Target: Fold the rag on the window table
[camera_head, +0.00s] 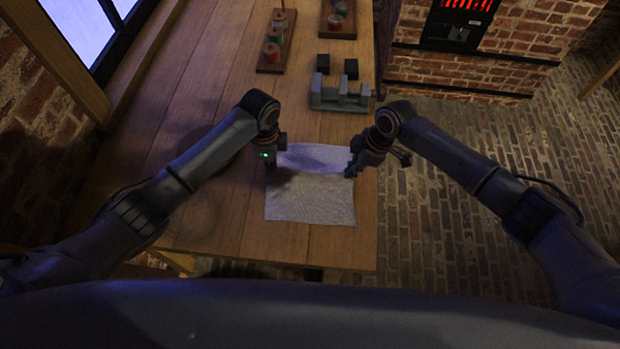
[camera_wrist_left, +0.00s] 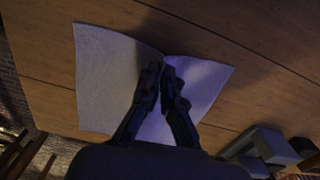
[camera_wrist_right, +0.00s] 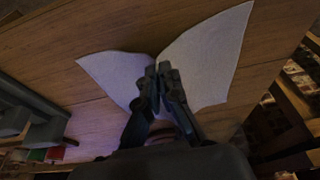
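The pale, thin rag (camera_head: 310,203) lies on the wooden window table (camera_head: 210,225) near its right edge. My left gripper (camera_head: 270,166) is at the rag's left edge and my right gripper (camera_head: 350,173) at its right edge, both about halfway along. In the left wrist view the fingers (camera_wrist_left: 162,68) are close together at a notch in the edge of the rag (camera_wrist_left: 105,80). In the right wrist view the fingers (camera_wrist_right: 160,68) are likewise together at a notch in the rag (camera_wrist_right: 213,60). The cloth draws in at both places. The fingers hide the pinched cloth itself.
A grey fixture (camera_head: 340,96) with dark blocks (camera_head: 337,66) stands on the table beyond the rag. Racks with coloured spools (camera_head: 272,50) stand further back. A brick floor (camera_head: 470,170) lies beyond the right edge.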

